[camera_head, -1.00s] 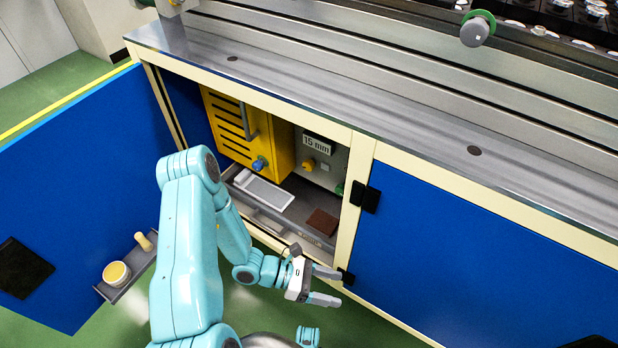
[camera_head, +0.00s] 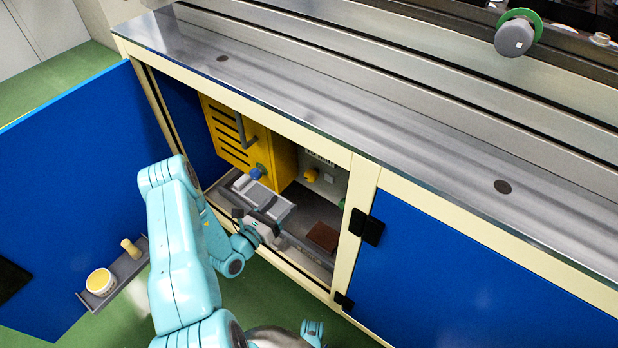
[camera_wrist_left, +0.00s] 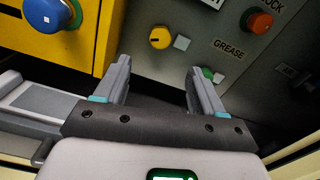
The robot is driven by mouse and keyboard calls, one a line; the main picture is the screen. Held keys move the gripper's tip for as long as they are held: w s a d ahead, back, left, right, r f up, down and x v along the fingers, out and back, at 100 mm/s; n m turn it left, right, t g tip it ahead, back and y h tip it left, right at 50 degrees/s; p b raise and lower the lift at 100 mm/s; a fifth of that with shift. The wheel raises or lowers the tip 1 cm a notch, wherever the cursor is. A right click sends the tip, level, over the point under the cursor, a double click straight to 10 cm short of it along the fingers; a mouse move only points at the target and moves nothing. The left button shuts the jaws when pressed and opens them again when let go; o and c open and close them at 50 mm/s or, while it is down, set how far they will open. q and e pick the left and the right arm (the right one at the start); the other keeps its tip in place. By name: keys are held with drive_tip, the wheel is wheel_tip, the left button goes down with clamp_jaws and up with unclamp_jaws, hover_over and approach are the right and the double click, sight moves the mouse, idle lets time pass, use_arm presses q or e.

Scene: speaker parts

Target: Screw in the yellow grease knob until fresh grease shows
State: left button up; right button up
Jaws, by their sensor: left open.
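The yellow grease knob (camera_head: 311,175) sits on the grey back panel inside the open cabinet. In the left wrist view, the knob (camera_wrist_left: 160,37) is ahead of my fingers, with a small pale square beside it and a "GREASE" label to its right. My left gripper (camera_wrist_left: 159,70) is open and empty, its two fingers spread below the knob and apart from it. In the head view, my left gripper (camera_head: 282,222) is at the cabinet opening, over the grey drawer area. No fresh grease can be made out.
A yellow box with a blue knob (camera_wrist_left: 48,14) stands left of the panel. A red knob (camera_wrist_left: 256,20) and a green one (camera_wrist_left: 208,73) are to the right. A brown block (camera_head: 323,237) lies on the cabinet floor. The blue door (camera_head: 70,180) hangs open at left.

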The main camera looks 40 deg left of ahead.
sight(309, 178)
use_arm(q)
drive_tip(key=w+b, duration=0.1)
drive_tip(key=w, duration=0.3)
drive_tip(key=w+a+b, duration=0.1)
drive_tip(key=w, duration=0.3)
drive_tip(key=w+b, duration=0.1)
drive_tip(key=w, duration=0.3)
drive_tip(key=shift+w+a, duration=0.1)
drive_tip(key=shift+a, duration=0.05)
drive_tip(key=shift+w+a+b, duration=0.1)
drive_tip(key=shift+w+b, duration=0.2)
drive_tip(key=shift+w, duration=0.25)
drive_tip(key=c, duration=1.1)
drive_tip(key=shift+o, duration=0.2)
